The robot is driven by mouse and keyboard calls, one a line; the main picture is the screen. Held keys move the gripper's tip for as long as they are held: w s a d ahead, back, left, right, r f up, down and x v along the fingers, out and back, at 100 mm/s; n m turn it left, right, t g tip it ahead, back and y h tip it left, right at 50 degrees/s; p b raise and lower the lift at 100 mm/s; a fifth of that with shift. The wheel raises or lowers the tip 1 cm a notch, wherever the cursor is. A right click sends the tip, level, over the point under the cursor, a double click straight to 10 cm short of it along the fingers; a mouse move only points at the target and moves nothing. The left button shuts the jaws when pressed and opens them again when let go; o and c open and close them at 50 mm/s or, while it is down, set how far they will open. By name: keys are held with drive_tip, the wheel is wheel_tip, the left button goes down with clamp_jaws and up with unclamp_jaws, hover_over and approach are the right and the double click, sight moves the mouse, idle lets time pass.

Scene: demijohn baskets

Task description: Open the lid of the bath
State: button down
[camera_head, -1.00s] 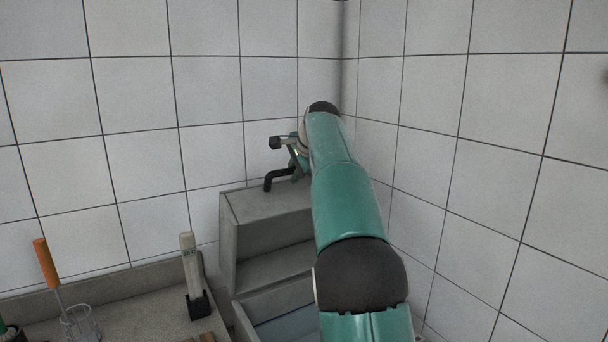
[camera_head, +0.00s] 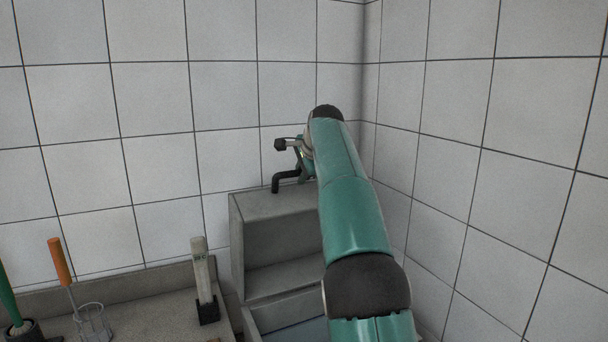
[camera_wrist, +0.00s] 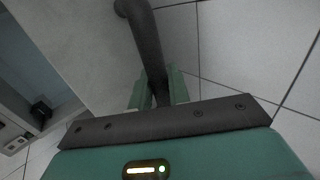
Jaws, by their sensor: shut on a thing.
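The bath (camera_head: 285,310) is a grey box low in the middle of the head view, with a bluish inside. Its grey lid (camera_head: 278,203) stands raised and tilted up at the back, showing its hollow underside. A black bent handle (camera_head: 284,179) sticks out from the lid; it also shows in the wrist view (camera_wrist: 145,40). My gripper (camera_wrist: 160,88) is shut on the handle, with green fingers on both sides of the bar. In the head view my arm hides the lid's right part and much of the gripper.
A grey counter (camera_head: 150,297) lies left of the bath. On it stand a pale labelled stick in a black stand (camera_head: 203,280), a clear beaker (camera_head: 93,322) with an orange-handled tool (camera_head: 60,262), and a green-handled tool (camera_head: 8,300). Tiled walls close in behind and right.

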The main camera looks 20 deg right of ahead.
drive_tip(key=c, duration=1.4)
unclamp_jaws()
drive_tip(key=shift+o, duration=0.2)
drive_tip(key=v, duration=1.3)
drive_tip(key=shift+s+r, duration=0.25)
drive_tip(key=shift+r, duration=0.05)
